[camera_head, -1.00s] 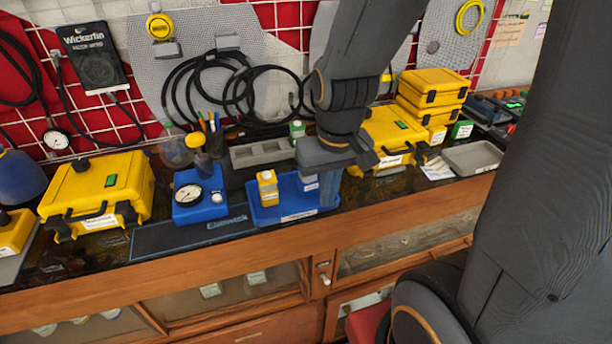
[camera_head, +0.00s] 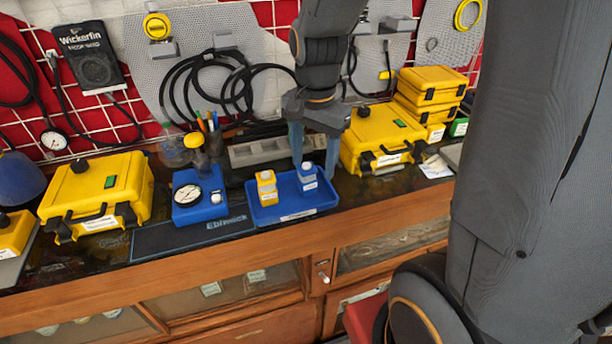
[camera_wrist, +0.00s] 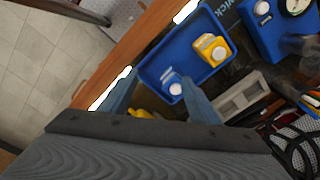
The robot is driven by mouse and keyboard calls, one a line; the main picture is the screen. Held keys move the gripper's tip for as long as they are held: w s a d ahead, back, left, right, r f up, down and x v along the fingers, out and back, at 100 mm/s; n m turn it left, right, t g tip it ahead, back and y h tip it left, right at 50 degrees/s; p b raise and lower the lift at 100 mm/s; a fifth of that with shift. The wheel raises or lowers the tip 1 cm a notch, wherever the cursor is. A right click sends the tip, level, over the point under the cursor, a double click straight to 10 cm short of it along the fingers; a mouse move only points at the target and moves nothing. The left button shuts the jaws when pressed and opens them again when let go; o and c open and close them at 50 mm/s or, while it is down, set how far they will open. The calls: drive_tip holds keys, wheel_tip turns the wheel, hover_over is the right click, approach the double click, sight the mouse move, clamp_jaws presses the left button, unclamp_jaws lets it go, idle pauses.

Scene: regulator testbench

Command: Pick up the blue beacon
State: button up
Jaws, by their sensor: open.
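The blue beacon (camera_head: 307,178), a small block with a pale label and a round light cap, stands upright in the right part of the blue tray (camera_head: 268,217). In the wrist view the blue beacon (camera_wrist: 173,86) shows near and between the fingertips. My gripper (camera_head: 314,160) is open and empty, its two blue fingers pointing down just behind or above the beacon. The wrist view also shows my gripper (camera_wrist: 158,82) with its fingers spread. I cannot tell its exact height over the beacon.
A yellow beacon (camera_head: 266,187) stands left of the blue one in the tray. A grey slotted block (camera_head: 259,152) lies behind. A yellow case (camera_head: 380,135) is close on the right, and a blue gauge box (camera_head: 200,196) is on the left.

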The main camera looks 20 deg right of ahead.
sight(307, 164)
drive_tip(key=w+m, duration=0.1)
drive_tip(key=m, duration=0.1)
drive_tip(key=w+r+m, duration=0.1)
drive_tip(key=w+m, duration=0.2)
drive_tip(key=m, duration=0.1)
drive_tip(key=shift+w+r+g+p, duration=0.2)
drive_tip(key=shift+r+g+p, duration=0.1)
drive_tip(key=shift+r+p, duration=0.05)
drive_tip(key=shift+w+d+f+p, duration=0.15)
drive_tip(key=shift+f+p, duration=0.55)
drive_tip(key=shift+f, duration=1.25)
drive_tip(key=shift+w+a+f+p, duration=0.15)
drive_tip(key=shift+f+p, duration=0.5)
drive_tip(key=shift+f, duration=1.25)
drive_tip(key=shift+d, duration=0.1)
drive_tip(key=c, duration=1.2)
drive_tip(key=shift+w+r, duration=0.1)
drive_tip(key=shift+r, duration=0.1)
